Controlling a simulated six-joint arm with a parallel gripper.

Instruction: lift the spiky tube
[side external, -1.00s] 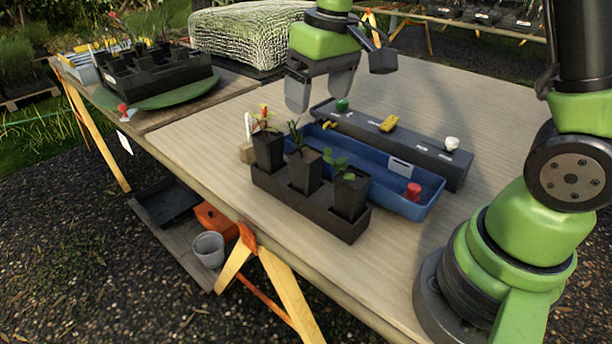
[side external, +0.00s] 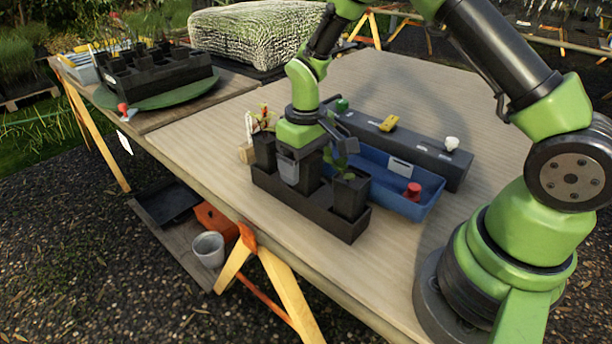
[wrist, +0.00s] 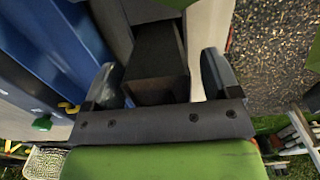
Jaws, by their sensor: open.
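A dark rack (side external: 285,198) holds three square black tubes in a row. The middle tube (side external: 311,175) is mostly hidden behind my gripper (side external: 290,172), and its spiky plant cannot be seen now. The left tube (side external: 264,152) has red and yellow flowers; the right tube (side external: 349,197) has rounded green leaves. My gripper is open and low over the middle of the rack, pointing down. In the wrist view a dark square tube shape (wrist: 156,55) lies between its spread fingers (wrist: 160,82). I cannot tell whether they touch it.
A blue trough (side external: 402,202) with a red knob (side external: 413,190) lies behind the rack, then a long grey box (side external: 430,155) with a yellow piece (side external: 388,123) and a white knob (side external: 451,143). Neighbouring tubes stand close on both sides.

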